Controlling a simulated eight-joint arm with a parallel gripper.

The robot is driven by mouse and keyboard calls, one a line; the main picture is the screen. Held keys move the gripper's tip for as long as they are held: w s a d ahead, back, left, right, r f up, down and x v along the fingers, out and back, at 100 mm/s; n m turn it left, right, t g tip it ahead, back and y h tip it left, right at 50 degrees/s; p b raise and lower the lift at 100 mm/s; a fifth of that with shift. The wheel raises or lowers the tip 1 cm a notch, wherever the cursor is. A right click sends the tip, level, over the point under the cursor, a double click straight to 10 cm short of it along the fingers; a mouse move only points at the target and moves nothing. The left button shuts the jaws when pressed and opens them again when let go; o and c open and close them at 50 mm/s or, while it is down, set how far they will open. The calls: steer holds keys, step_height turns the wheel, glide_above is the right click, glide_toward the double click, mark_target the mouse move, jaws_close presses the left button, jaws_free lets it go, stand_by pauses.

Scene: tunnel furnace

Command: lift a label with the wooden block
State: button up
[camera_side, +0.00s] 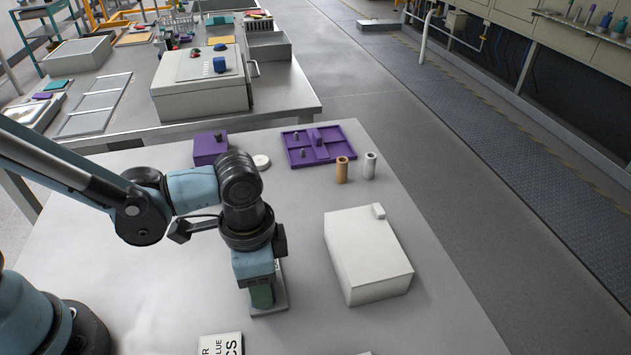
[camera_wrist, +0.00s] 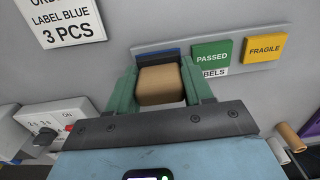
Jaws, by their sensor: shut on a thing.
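My gripper (camera_wrist: 160,88) is shut on the wooden block (camera_wrist: 161,84), a tan block between the two green fingers. In the side view my gripper (camera_side: 262,296) is low over a light label board (camera_side: 281,292), and the block is hidden there. In the wrist view a blue label (camera_wrist: 150,53) shows just past the block, partly covered by block and fingers. I cannot tell whether the block touches it. A green PASSED label (camera_wrist: 211,55) and a yellow FRAGILE label (camera_wrist: 264,48) lie to its right.
An order card (camera_wrist: 66,18) reads LABEL BLUE 3 PCS. In the side view a white box (camera_side: 365,250) stands right of my gripper. Behind are a purple tray (camera_side: 345,147), a purple box (camera_side: 208,150), a tan cylinder (camera_side: 342,171) and a white cylinder (camera_side: 369,167).

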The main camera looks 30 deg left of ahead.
steer(key=shift+r, duration=3.5)
